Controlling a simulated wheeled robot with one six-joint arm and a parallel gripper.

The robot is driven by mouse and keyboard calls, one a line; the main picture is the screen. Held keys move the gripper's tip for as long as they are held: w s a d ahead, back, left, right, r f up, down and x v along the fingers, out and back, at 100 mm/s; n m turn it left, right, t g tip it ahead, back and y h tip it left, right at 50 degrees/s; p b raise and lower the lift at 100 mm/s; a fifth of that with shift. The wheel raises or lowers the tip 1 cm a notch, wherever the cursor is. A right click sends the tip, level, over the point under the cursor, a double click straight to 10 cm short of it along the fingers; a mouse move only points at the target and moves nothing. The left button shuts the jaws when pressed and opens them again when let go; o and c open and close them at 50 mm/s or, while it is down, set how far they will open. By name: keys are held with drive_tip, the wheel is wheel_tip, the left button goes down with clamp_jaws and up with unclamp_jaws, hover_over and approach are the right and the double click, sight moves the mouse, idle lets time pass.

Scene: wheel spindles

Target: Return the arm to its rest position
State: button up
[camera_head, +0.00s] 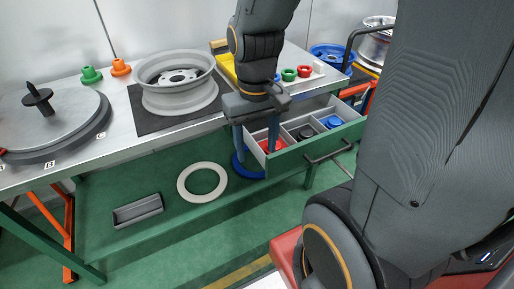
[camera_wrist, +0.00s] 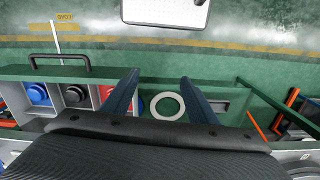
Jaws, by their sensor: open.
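My gripper (camera_head: 256,145) hangs fingers-down at the table's front edge, by the left end of the open green drawer (camera_head: 318,147). In the wrist view its two fingers (camera_wrist: 160,78) are spread apart with nothing between them. The drawer's compartments hold a red part (camera_head: 272,146), a black part (camera_head: 305,132) and a blue part (camera_head: 333,122). The blue part (camera_wrist: 38,93), black part (camera_wrist: 73,95) and red part also show in the wrist view. My gripper and wrist hide part of the drawer's left end and the table behind.
A grey wheel rim (camera_head: 178,85) lies on a black mat. A lettered grey disc (camera_head: 50,125) bears a black spindle (camera_head: 39,99). Green (camera_head: 91,75) and orange (camera_head: 120,67) spindles stand behind. A white ring (camera_head: 202,182) and grey tray (camera_head: 138,211) lie on the lower green surface.

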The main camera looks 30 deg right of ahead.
drive_tip(key=shift+s+a, duration=0.25)
drive_tip(key=shift+s, duration=0.4)
drive_tip(key=shift+a+r+n+p, duration=0.3)
drive_tip(key=shift+a+n+p, duration=0.1)
drive_tip(key=shift+a+p, duration=0.2)
idle(0.5)
